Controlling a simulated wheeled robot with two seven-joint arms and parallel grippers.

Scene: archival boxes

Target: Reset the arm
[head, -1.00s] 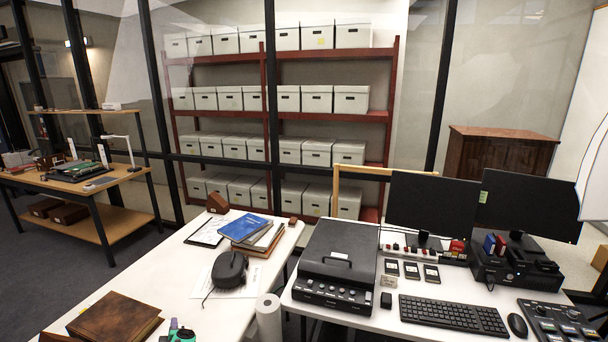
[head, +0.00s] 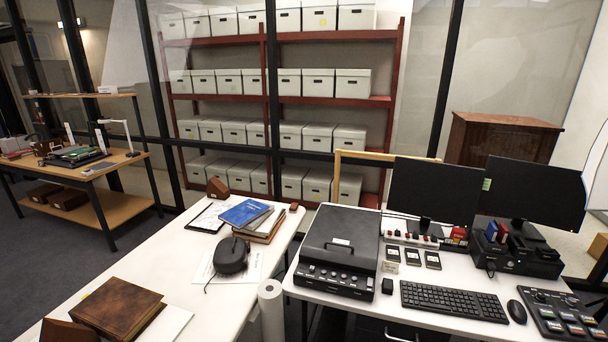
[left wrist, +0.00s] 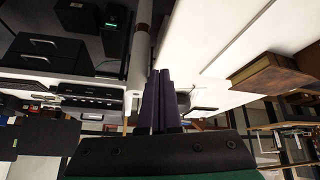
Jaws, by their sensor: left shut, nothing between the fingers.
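My left gripper (left wrist: 163,78) shows in the left wrist view, its two dark fingers side by side and shut with nothing between them. It points along the gap beside the white paper roll (left wrist: 139,58). The brown leather book (left wrist: 262,78) is off to the right in that view. Neither gripper nor arm shows in the head view now. My right gripper is in neither view.
The right desk carries a black scanner (head: 339,250), keyboard (head: 454,302) and two monitors (head: 434,192). The paper roll (head: 271,307) stands between the tables.

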